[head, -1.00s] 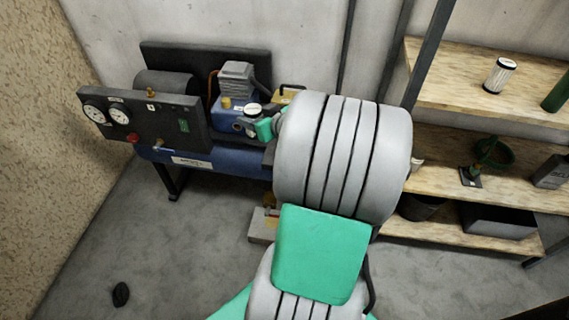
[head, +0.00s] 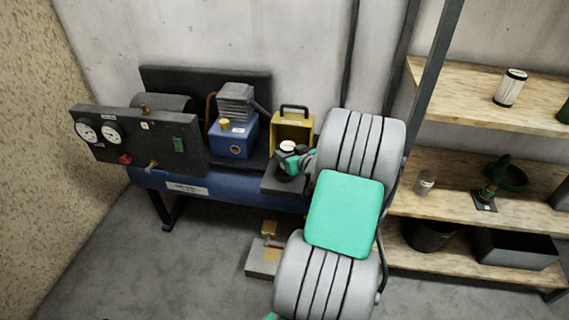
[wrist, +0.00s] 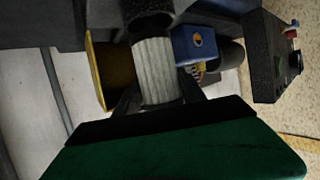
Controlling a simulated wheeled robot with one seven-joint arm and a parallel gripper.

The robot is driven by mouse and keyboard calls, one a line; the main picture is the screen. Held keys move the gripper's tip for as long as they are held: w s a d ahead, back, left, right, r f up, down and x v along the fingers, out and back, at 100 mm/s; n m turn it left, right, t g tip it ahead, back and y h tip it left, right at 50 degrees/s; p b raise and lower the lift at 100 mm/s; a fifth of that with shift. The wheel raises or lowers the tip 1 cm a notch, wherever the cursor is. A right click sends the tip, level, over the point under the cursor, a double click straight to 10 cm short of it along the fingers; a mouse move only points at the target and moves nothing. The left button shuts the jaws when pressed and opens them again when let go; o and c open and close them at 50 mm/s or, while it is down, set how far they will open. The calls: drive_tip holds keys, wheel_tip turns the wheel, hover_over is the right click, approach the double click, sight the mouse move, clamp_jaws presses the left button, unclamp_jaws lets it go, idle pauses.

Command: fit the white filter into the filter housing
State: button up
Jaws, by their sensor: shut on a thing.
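The white pleated filter (wrist: 155,70) is between my gripper's two dark fingers (wrist: 158,88) in the wrist view; the gripper is shut on it. In the head view its white top (head: 288,146) shows upright at my gripper (head: 292,160), in front of the yellow box. A dark round cylinder (wrist: 148,14), probably the filter housing, lies at the filter's far end in the wrist view. The two look touching or very close; I cannot tell whether the filter is inside it. In the head view my gripper hides most of that spot.
A blue compressor tank (head: 225,190) carries a gauge panel (head: 140,140), a blue motor unit (head: 234,130) and a yellow box with a handle (head: 293,128). Shelves at right hold a white canister (head: 510,87), a small jar (head: 424,183) and bins. Open floor lies at front left.

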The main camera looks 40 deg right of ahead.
drive_tip(key=shift+w+f, duration=0.6)
drive_tip(key=shift+f, duration=0.05)
drive_tip(key=shift+w+f+b, duration=0.1)
drive_tip(key=shift+f+b, duration=0.55)
drive_tip(key=shift+f, duration=1.3)
drive_tip(key=o, duration=1.4)
drive_tip(key=shift+r, duration=0.1)
